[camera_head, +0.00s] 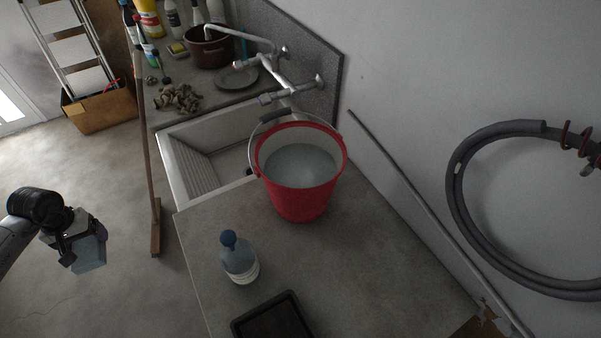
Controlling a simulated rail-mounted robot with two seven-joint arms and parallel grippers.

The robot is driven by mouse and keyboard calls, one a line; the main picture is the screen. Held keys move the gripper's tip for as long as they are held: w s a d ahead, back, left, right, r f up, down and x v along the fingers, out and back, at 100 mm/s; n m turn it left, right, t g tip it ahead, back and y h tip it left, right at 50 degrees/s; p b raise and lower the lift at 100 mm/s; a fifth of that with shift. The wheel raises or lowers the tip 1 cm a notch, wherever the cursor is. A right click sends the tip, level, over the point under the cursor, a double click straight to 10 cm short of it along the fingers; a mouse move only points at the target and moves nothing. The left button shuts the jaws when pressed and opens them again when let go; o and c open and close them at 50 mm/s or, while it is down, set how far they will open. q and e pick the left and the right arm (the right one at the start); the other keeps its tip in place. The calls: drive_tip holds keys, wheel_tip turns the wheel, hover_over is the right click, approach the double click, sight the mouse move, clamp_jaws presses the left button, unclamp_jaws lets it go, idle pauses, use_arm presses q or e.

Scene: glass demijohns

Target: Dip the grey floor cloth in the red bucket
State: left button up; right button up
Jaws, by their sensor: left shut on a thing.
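The red bucket (301,195) stands upright on the grey worktop beside the sink. Its handle is tipped toward the back, and greyish water (300,165) shows inside. My left gripper (78,243) is at the left, out over the floor and well apart from the bucket. It is shut on a small blue-grey piece that looks like the grey floor cloth (90,255), which hangs below the fingers. The fingers partly hide the cloth. My right gripper is not in view.
A blue-capped bottle (240,262) and a black tray (272,318) stand in front of the bucket. A broom (147,150) leans at the worktop's left edge. The white sink (215,140), tap (280,70) and crumpled rag (177,98) are behind.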

use_arm(q)
drive_tip(key=shift+r+p, duration=1.15)
drive_tip(key=shift+r, duration=1.05)
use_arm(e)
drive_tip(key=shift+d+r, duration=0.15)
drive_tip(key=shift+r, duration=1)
use_arm(q)
drive_tip(key=shift+r+p, duration=1.45)
drive_tip(key=shift+r, duration=1.1)
wheel_tip(320, 180, up, 6)
drive_tip(key=p, duration=0.3)
drive_tip(key=shift+f, duration=0.15)
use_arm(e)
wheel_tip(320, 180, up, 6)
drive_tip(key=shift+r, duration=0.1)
